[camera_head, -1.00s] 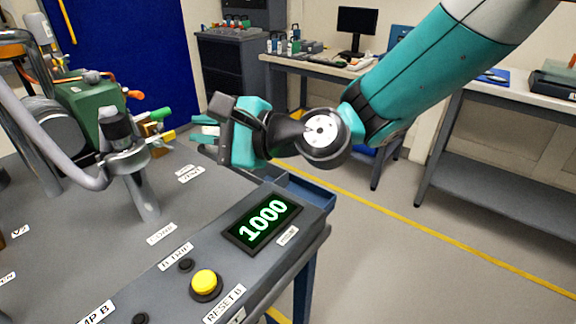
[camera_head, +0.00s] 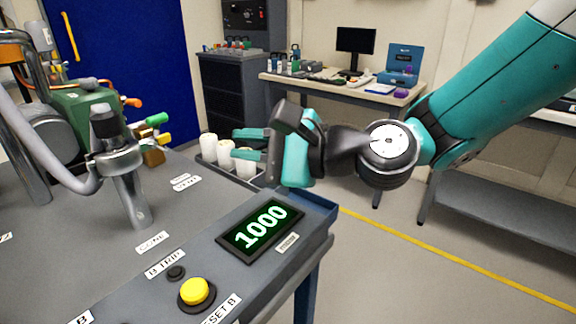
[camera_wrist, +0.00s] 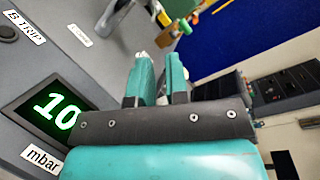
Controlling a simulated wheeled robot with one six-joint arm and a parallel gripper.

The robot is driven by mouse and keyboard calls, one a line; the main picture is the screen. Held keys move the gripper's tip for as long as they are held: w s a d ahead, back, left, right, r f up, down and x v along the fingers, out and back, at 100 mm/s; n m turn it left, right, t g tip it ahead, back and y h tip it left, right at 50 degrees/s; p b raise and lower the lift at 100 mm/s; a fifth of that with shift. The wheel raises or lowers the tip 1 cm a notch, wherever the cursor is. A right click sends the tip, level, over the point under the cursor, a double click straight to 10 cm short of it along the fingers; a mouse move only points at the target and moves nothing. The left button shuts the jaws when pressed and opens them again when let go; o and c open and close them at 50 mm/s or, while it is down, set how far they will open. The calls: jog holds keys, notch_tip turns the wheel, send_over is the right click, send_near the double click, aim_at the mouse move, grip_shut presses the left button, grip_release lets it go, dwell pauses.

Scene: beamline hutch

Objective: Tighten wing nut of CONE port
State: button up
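The CONE port is an upright metal tube (camera_head: 131,195) behind the CONE label (camera_head: 153,242) on the grey bench top. A metal clamp (camera_head: 113,162) sits around its top end, with a black cap above and a grey hose joining from the left. I cannot make out the wing nut on the clamp. My gripper (camera_head: 243,144) is to the right of the port, apart from it, pointing left above the bench's far right edge. Its two teal fingers, also in the wrist view (camera_wrist: 158,72), are apart with nothing between them.
Green and yellow valve handles (camera_head: 157,119) stand behind the port. A tray with white cylinders (camera_head: 226,153) is behind my fingers. Bench top right of the port is clear.

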jog(key=shift+s+d+f+b, duration=0.2)
jog(key=shift+s+d+b, duration=0.2)
jog(key=shift+d, duration=0.5)
jog(key=shift+s+d+f+b, duration=0.25)
jog(key=shift+d+b, duration=0.3)
jog(key=shift+d, duration=0.3)
jog(key=shift+s+d+f+b, duration=0.15)
jog(key=shift+s+d+b, duration=0.3)
jog(key=shift+d, duration=0.45)
jog(key=s+n+g, duration=0.1)
jog(key=n, duration=0.1)
jog(key=s+f+n+h, duration=0.1)
jog(key=n, duration=0.1)
jog(key=shift+s+f+g+h, duration=0.15)
jog(key=shift+s+g+h, duration=0.15)
jog(key=shift+s+g, duration=0.1)
jog(key=s+d+f+n+g+h, duration=0.2)
jog(key=s+d+f+n+h, duration=0.1)
jog(key=s+d+n+h, duration=0.3)
jog(key=s+d+f+n+g+h, duration=0.2)
jog(key=s+d+f+n+h, duration=0.2)
jog(key=s+d+n, duration=0.3)
notch_tip(320, 180, up, 17)
jog(key=w+p, duration=0.1)
jog(key=p, duration=1.6)
jog(key=shift+w+n, duration=0.25)
jog(key=shift+n, duration=0.15)
jog(key=shift+r, duration=0.1)
